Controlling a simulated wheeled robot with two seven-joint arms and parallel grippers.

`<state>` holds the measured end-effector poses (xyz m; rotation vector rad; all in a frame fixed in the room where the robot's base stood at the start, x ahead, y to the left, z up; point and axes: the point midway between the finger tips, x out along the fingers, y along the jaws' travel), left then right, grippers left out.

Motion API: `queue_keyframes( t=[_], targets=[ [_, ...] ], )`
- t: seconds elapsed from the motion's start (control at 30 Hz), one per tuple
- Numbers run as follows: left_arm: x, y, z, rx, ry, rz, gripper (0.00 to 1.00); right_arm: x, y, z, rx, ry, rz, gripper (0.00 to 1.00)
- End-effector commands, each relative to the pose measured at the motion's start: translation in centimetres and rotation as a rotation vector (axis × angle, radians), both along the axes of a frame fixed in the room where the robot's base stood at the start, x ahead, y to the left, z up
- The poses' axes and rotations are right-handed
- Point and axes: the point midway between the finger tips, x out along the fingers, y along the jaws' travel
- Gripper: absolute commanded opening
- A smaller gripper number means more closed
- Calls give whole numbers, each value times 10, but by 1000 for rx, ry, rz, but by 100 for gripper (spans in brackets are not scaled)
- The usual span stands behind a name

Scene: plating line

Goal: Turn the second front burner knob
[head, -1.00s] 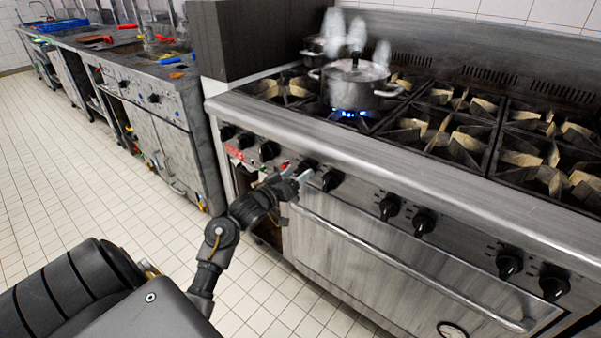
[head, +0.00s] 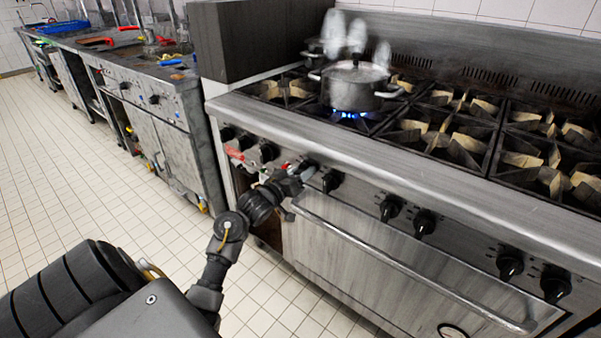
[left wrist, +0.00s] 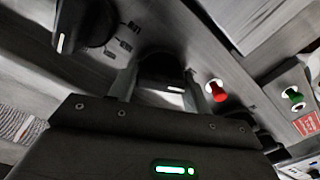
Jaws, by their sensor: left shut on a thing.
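The stove's front panel carries a row of black knobs. My left gripper (head: 305,170) is at the panel, toward the left part of the row. In the left wrist view its two fingers (left wrist: 165,85) sit on either side of a black knob (left wrist: 162,68) and are shut on it. The knob's white mark shows near its lower edge. Another black knob (left wrist: 85,25) is beside it in that view, and in the head view this neighbouring knob (head: 332,180) is just right of the gripper. My right gripper is not in view.
A steaming lidded pot (head: 352,88) stands over a lit blue flame on the stove top. An oven door handle (head: 400,262) runs below the knobs. A red indicator (left wrist: 219,92) and a green one (left wrist: 293,95) are near the gripper. The tiled floor at left is clear.

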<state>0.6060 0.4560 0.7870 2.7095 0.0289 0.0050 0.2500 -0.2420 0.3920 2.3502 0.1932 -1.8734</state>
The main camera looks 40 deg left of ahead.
Motion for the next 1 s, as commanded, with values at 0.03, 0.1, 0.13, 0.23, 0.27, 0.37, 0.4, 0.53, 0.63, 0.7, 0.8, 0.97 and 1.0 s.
queue_keyframes(
  t=[0.03, 0.1, 0.13, 0.23, 0.27, 0.37, 0.4, 0.53, 0.63, 0.7, 0.8, 0.97, 1.0],
  targets=[
    [0, 1, 1, 4, -1, 3, 26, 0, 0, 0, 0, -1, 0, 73],
    [0, 0, 1, 16, 0, 4, 26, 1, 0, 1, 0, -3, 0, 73],
    [0, 0, 1, 24, 0, 4, 26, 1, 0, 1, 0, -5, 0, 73],
    [-1, 0, 2, 64, 2, 3, 26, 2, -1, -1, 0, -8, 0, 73],
    [0, 0, 2, 79, 2, 3, 26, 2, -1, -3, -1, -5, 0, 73],
    [0, 0, 3, 145, 2, 3, 26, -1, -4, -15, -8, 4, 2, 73],
    [0, -1, 3, 176, 4, 2, 26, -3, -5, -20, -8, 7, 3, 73],
    [0, -1, 3, 290, 7, 2, 26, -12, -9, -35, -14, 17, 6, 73],
    [0, -2, 3, 386, 9, 1, 26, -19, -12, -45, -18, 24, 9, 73],
    [0, -3, 3, 453, 11, 0, 26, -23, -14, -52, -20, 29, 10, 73],
    [0, -3, 3, 549, 12, -1, 26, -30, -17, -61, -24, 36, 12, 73],
    [0, -4, 2, 701, 16, 1, 26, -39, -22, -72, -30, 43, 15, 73],
    [0, -4, 2, 738, 16, 0, 26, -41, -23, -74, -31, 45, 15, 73]
  ],
)
